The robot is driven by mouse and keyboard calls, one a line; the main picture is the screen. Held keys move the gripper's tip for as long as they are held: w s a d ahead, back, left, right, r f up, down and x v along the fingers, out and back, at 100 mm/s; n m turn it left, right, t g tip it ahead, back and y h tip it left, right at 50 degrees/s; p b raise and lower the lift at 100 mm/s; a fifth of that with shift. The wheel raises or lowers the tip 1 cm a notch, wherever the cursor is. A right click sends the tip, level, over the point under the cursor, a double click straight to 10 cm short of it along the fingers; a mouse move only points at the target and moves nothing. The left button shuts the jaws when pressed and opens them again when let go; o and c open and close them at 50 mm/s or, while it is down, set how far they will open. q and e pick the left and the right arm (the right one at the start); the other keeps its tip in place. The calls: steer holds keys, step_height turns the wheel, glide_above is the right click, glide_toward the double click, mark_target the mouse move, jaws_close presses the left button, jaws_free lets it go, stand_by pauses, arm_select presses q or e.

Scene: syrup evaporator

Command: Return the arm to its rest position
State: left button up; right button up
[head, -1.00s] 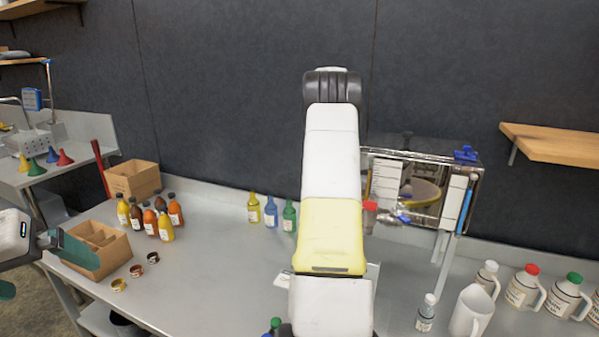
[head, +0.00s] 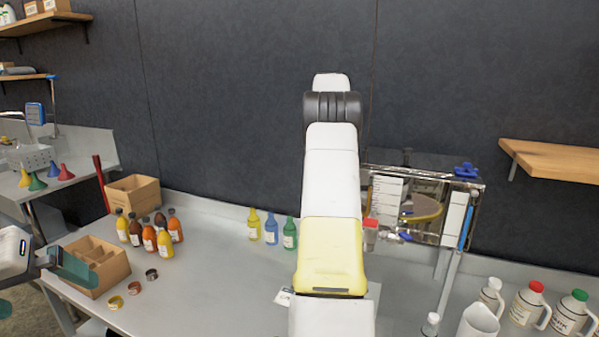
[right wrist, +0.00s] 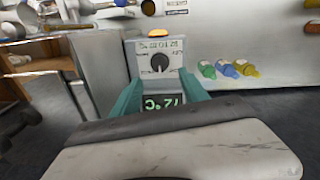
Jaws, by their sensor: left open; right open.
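My right arm, white with a yellow section, stands across the middle of the head view and hides part of the bench behind it. Its gripper does not show there. In the right wrist view my right gripper (right wrist: 160,90) is open, its two teal fingers apart. A grey control box (right wrist: 160,58) with a round dial and green digits shows beyond and between the fingers. I cannot tell how far away it is. My left gripper (head: 42,286) is open at the left edge of the head view, in front of a cardboard box (head: 100,262).
Sauce bottles (head: 148,235) and small rings (head: 134,288) are on the left of the bench (head: 210,285). A glass-and-metal frame (head: 425,180) stands right of the arm. Several white jugs (head: 528,304) stand at front right. A wooden shelf (head: 555,162) juts from the wall at right.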

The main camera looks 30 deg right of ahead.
stand_by(0.4)
steer(key=s+a+r+n+t, duration=0.1)
steer(key=s+a+r, duration=0.2)
steer(key=a, duration=0.4)
steer(key=s+a+r+n+t+y, duration=0.15)
steer(key=s+a+r, duration=0.25)
steer(key=a, duration=0.4)
steer(key=s+a+r+n+t, duration=0.1)
steer(key=s+a+r+n, duration=0.15)
steer(key=a, duration=0.45)
steer(key=s+a+f+n+t, duration=0.1)
steer(key=s+a+f+n, duration=0.1)
steer(key=s+a, duration=0.6)
steer(key=s+a+f+n+t+y, duration=0.1)
steer(key=s+a+f, duration=0.4)
steer(key=s, duration=0.6)
steer(key=a+n+t, duration=0.1)
steer(key=a, duration=0.1)
steer(key=shift+a+f, duration=0.2)
steer(key=shift+a, duration=0.15)
